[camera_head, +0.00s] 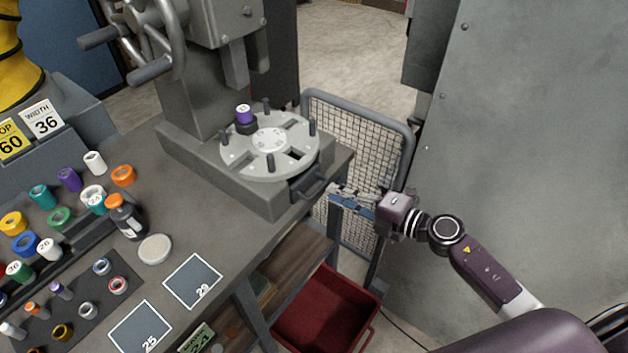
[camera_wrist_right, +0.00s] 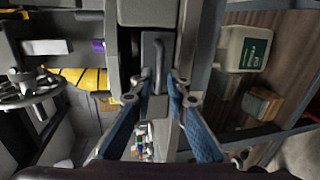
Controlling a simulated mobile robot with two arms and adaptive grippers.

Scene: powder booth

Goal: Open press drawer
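The grey press (camera_head: 235,185) stands on the bench with a round indexing plate on its base. The press drawer (camera_head: 303,192) is in the right end of that base, with a dark handle; it looks shut. My right gripper (camera_head: 338,195) is just right of the handle, pointing at it. In the right wrist view the drawer handle (camera_wrist_right: 159,65) is a vertical grey bar ahead of my right gripper (camera_wrist_right: 158,92). My left gripper is not in view.
A mesh guard panel (camera_head: 365,150) stands behind my right gripper. A red bin (camera_head: 325,315) is below, beside the bench shelf (camera_head: 295,255). Tape rolls and a bottle (camera_head: 126,215) stand on the bench at left. A large grey cabinet (camera_head: 530,130) fills the right.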

